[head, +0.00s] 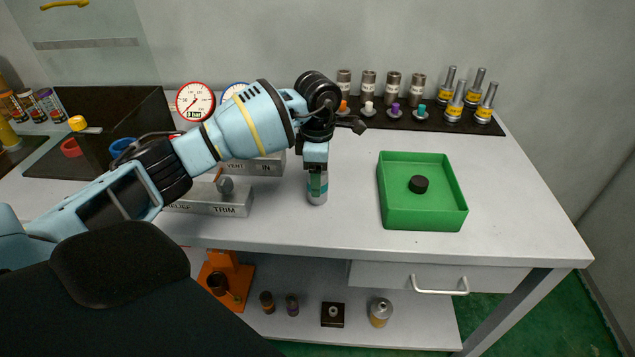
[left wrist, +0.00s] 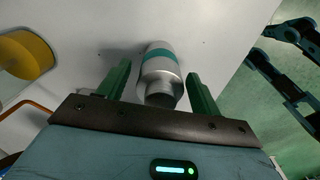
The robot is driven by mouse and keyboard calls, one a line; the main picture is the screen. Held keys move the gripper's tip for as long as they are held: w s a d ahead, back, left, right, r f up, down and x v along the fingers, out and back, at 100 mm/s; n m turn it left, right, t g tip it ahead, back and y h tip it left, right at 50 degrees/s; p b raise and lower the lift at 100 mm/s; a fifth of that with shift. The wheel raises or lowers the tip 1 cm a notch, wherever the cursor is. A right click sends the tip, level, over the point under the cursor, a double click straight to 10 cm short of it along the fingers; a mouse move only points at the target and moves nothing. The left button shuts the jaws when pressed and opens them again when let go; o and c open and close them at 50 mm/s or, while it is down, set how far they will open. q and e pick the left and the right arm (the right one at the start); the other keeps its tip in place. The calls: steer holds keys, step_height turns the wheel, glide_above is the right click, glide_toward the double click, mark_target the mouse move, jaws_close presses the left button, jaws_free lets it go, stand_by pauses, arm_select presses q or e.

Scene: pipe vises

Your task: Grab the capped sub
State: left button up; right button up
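A silver cylindrical sub with a teal band (head: 317,196) stands on the white bench, left of the green tray. It also shows in the left wrist view (left wrist: 160,68), with a narrower, darker grey end towards my gripper. I cannot tell if that end bears a cap. My left gripper (head: 317,183) points down over the sub. In the left wrist view its green fingers (left wrist: 158,88) stand open on either side of the sub, with a narrow gap showing at each side.
A green tray (head: 447,215) holding a black round cap (head: 418,184) stands to the right. Grey blocks, one marked TRIM (head: 229,200), lie left of the sub. A dark rack (head: 430,120) with several fittings lines the back. Bench right of the tray is clear.

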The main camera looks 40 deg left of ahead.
arm_select(q)
steer(key=c, duration=1.2)
steer(key=shift+r, duration=0.1)
steer(key=shift+w+r, duration=0.1)
steer(key=shift+r, duration=0.4)
step_height(320, 180, up, 3)
steer(key=shift+f, duration=0.15)
steer(key=s+d, duration=0.1)
steer(key=s, duration=0.7)
steer(key=s+d+r, duration=0.1)
steer(key=s+d, duration=0.1)
steer(key=s, duration=0.5)
steer(key=shift+s+d+b, duration=0.3)
steer(key=shift+s+b, duration=0.1)
